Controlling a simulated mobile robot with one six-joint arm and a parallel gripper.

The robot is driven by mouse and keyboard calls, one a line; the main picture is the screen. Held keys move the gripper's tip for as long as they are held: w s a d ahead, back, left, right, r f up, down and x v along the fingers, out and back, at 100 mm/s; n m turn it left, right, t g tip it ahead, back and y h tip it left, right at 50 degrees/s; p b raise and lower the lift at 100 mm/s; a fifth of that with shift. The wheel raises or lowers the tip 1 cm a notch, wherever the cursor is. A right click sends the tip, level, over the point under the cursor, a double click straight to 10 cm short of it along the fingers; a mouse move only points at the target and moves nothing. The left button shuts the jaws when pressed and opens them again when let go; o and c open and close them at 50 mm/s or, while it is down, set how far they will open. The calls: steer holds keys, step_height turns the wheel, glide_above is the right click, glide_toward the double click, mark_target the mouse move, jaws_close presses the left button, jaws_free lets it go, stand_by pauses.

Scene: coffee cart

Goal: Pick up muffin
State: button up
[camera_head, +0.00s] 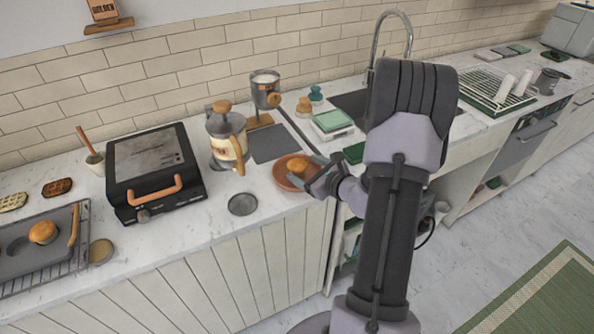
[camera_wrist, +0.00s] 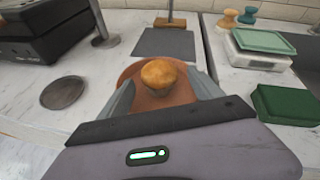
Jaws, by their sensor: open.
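A golden-brown muffin (camera_head: 297,165) sits on a round terracotta plate (camera_head: 281,180) on the counter, left of the sink. In the wrist view the muffin (camera_wrist: 160,74) stands upright on the plate (camera_wrist: 132,72), centred ahead of my gripper. My gripper (camera_head: 313,178) is open, with its fingers (camera_wrist: 158,92) on either side of the muffin. I cannot tell whether either finger touches it. A second muffin (camera_head: 43,231) sits in the dark muffin tin (camera_head: 30,262) at the far left.
A black grill press (camera_head: 155,170) and a French press (camera_head: 226,135) stand left of the plate. A grey round disc (camera_head: 243,204) lies in front. A scale (camera_head: 332,123) and green box (camera_wrist: 285,105) lie to the right.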

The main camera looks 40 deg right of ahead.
mark_target(302, 168)
steer(key=x, duration=0.2)
steer(key=b+x, duration=0.1)
steer(key=x, duration=0.1)
steer(key=shift+w+f, duration=0.25)
steer(key=shift+f, duration=0.1)
steer(key=shift+r, duration=0.1)
steer(key=c, duration=1.4)
